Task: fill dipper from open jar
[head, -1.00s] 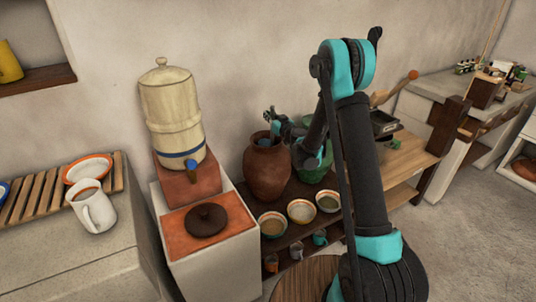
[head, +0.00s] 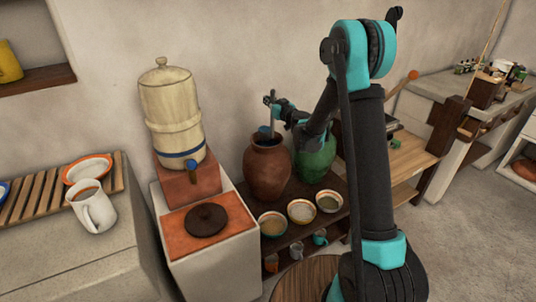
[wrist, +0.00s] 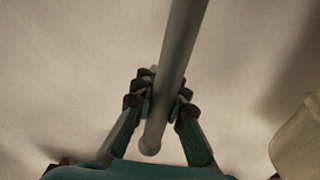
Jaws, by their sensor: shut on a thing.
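The open brown jar (head: 267,172) stands on the dark low shelf in the head view, its mouth uncovered. My gripper (head: 279,112) is above and slightly right of that mouth. It is shut on the grey rod-like handle of the dipper (head: 272,125), which stands roughly upright. A blue part of the dipper shows at the jar's rim; whether it holds anything cannot be seen. In the wrist view the fingers (wrist: 157,98) close on both sides of the handle (wrist: 180,50). The dark round lid (head: 206,219) lies on an orange tiled block left of the jar.
A green jar (head: 315,158) stands close on the right of the brown jar. Several bowls (head: 301,211) sit in front of it, with cups below. A cream water filter (head: 173,110) stands at the left. A white mug (head: 96,213) is farther left.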

